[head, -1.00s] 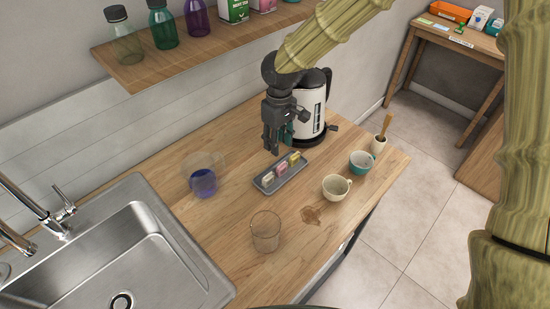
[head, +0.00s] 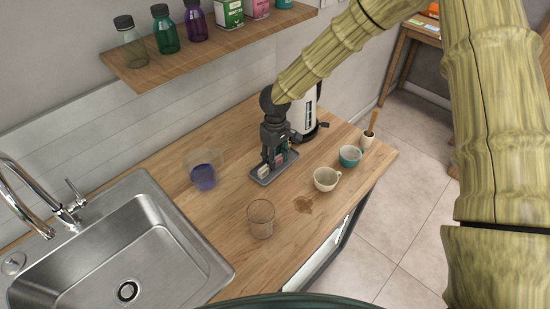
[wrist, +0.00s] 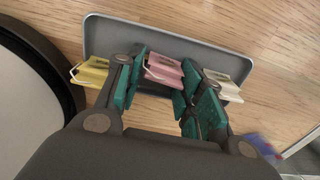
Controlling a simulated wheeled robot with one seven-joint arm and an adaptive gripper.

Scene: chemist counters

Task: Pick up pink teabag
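The pink teabag (wrist: 163,70) lies in the middle of a small grey tray (wrist: 120,33), between a yellow teabag (wrist: 93,72) and a cream teabag (wrist: 223,87) in the wrist view. My gripper (wrist: 160,85) is open, with its teal-padded fingers apart on either side of the pink teabag. A gap shows between the right finger and the teabag; I cannot tell whether the left pad touches it. In the head view my gripper (head: 272,158) points down over the tray (head: 262,181) and hides most of the teabags.
A white kettle (head: 304,108) stands close behind my gripper. A cream cup (head: 326,180), a teal cup (head: 350,157) and a clear glass (head: 261,220) stand in front and to the right. A blue-filled vessel (head: 204,177) stands left, near the sink (head: 90,255).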

